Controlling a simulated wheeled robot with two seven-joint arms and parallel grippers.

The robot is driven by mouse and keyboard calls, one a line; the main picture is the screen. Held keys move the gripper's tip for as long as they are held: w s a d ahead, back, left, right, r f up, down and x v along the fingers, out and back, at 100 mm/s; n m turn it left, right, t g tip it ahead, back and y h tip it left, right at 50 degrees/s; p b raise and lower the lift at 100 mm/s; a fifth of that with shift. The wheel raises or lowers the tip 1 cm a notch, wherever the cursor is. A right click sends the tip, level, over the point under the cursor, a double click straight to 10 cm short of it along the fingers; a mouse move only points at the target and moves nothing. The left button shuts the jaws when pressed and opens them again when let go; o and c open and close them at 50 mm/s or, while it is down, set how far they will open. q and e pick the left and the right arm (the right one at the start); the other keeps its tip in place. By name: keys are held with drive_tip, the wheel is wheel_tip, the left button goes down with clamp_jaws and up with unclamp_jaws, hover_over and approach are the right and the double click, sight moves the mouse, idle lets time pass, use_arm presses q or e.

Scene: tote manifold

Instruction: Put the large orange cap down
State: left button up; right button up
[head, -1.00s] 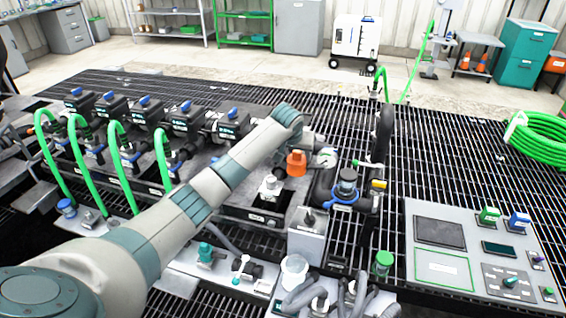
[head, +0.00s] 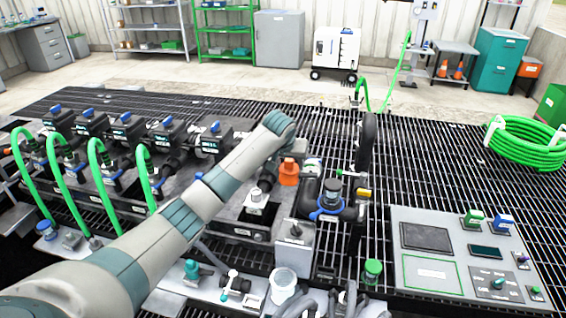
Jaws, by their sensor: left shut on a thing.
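The large orange cap (head: 289,173) is in the middle of the head view, just below the end of my left arm. My left gripper (head: 292,158) is shut on it from above; the wrist hides most of the fingers. The cap appears upright, behind a small silvery fitting (head: 257,197) and left of a black pipe assembly with a blue ring (head: 330,205). I cannot tell whether the cap's underside touches the surface below. My right gripper is not in view.
Dark valves with green hoses (head: 150,180) line the left. A vertical black pipe (head: 367,150) stands to the right of the cap. A grey control panel (head: 428,273), a green-topped container (head: 373,268) and a white cup (head: 285,282) are nearer. Open grating (head: 440,160) lies at right.

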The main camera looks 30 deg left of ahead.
use_arm(q)
drive_tip(key=s+d+r, duration=0.4)
drive_tip(key=d+r, duration=0.1)
drive_tip(key=d, duration=0.1)
drive_tip(key=s+d+r+m, duration=0.1)
drive_tip(key=s+d, duration=0.2)
drive_tip(key=s, duration=0.4)
drive_tip(key=s+d+r+h, duration=0.1)
drive_tip(key=s+d, duration=0.3)
drive_tip(key=s, duration=0.4)
drive_tip(key=s+d+r+m, duration=0.1)
drive_tip(key=s+d, duration=0.2)
drive_tip(key=s, duration=0.4)
drive_tip(key=shift+s+d+m, duration=0.2)
drive_tip(key=shift+s+m, duration=0.1)
drive_tip(key=shift+s, duration=0.05)
